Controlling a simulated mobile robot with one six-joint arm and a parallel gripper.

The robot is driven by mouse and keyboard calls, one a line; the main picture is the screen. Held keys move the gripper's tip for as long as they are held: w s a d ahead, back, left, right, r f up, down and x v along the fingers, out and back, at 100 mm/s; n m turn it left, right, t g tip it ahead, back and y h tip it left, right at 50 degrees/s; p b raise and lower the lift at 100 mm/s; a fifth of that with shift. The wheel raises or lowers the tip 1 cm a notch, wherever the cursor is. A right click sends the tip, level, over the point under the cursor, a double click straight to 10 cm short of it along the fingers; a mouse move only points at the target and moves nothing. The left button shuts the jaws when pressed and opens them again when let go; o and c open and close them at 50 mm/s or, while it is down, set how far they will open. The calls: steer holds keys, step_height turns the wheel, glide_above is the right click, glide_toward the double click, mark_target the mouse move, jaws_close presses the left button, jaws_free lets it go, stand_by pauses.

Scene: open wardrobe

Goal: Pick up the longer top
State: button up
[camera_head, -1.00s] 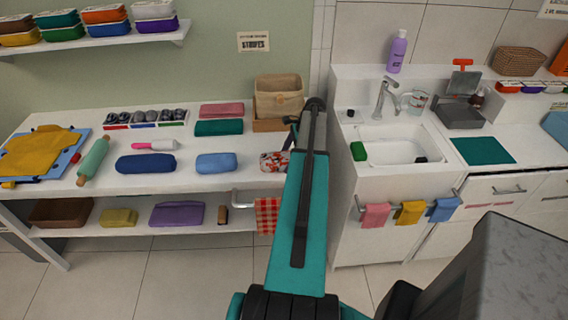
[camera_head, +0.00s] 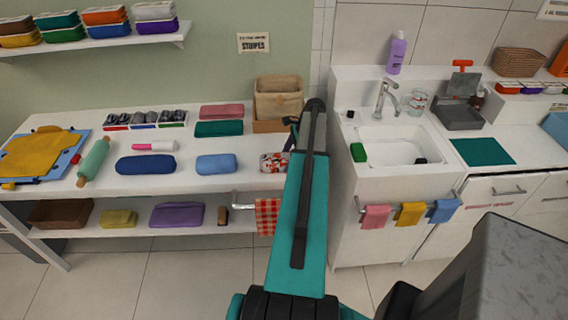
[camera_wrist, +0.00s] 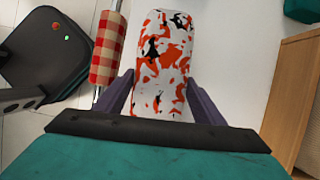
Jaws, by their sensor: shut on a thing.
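A folded bundle with a white, red and black pattern (camera_head: 273,162) lies at the right end of the white table. In the wrist view, the patterned bundle (camera_wrist: 165,48) sits between the two purple fingers of my gripper (camera_wrist: 161,100), which is shut on it. In the head view my arm hides the fingers. Other folded cloth bundles lie on the table: a longer dark blue one (camera_head: 146,165), a shorter light blue one (camera_head: 216,164), a pink one (camera_head: 222,110) and a teal one (camera_head: 219,128). I cannot tell which are tops.
A wooden box with a beige basket (camera_head: 278,103) stands behind the patterned bundle. A red checkered cloth (camera_head: 267,215) hangs on a rail at the table's front. A sink counter (camera_head: 372,200) stands to the right. A lower shelf (camera_head: 140,230) holds more bundles.

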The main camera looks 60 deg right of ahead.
mark_target(287, 156)
steer(key=shift+r+p, duration=2.05)
steer(key=shift+r, duration=1.4)
